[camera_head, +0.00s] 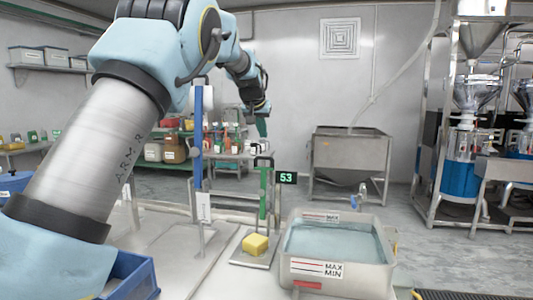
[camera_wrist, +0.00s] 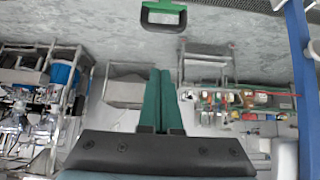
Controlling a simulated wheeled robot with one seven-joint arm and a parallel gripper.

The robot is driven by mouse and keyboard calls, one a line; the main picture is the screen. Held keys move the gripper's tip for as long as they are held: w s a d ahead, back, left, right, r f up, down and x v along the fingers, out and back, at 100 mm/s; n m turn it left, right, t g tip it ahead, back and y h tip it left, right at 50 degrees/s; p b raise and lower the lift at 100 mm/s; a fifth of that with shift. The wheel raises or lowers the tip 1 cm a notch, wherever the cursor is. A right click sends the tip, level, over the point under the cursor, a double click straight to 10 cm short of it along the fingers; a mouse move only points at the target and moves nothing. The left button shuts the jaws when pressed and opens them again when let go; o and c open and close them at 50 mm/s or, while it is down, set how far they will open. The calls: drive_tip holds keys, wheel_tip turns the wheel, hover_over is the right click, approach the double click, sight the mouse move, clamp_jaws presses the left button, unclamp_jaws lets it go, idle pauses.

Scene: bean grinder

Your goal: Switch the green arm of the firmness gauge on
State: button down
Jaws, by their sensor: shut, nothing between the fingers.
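The firmness gauge (camera_head: 264,198) stands on the bench right of centre, with an upright green arm and a black loop handle (camera_head: 263,163) on top. A display (camera_head: 286,178) beside it reads 53. A yellow block (camera_head: 255,243) sits on its base plate. My gripper (camera_head: 262,127) is above and behind the handle in the head view, fingers pointing down. In the wrist view the green fingers (camera_wrist: 161,90) are together and empty. A black handle with a green part (camera_wrist: 163,14) shows at that view's top edge, apart from the fingertips.
A tub of water (camera_head: 340,245) with MAX and MIN marks stands right of the gauge. A blue post (camera_head: 198,140) with a white label stands to its left. A blue bin (camera_head: 130,278) is at the front left. A steel hopper (camera_head: 350,155) stands behind.

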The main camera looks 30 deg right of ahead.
drive_tip(key=shift+w+d+f+p, duration=0.3)
drive_tip(key=shift+f+p, duration=0.45)
drive_tip(key=shift+f, duration=0.55)
drive_tip(key=shift+w+d+f+p, duration=0.3)
drive_tip(key=shift+f+p, duration=0.4)
drive_tip(key=shift+f, duration=0.55)
drive_tip(key=shift+w+d+f+p, duration=0.2)
drive_tip(key=shift+w+f+p, duration=0.2)
drive_tip(key=shift+f+p, duration=0.65)
drive_tip(key=shift+f+b, duration=0.3)
drive_tip(key=shift+b, duration=0.2)
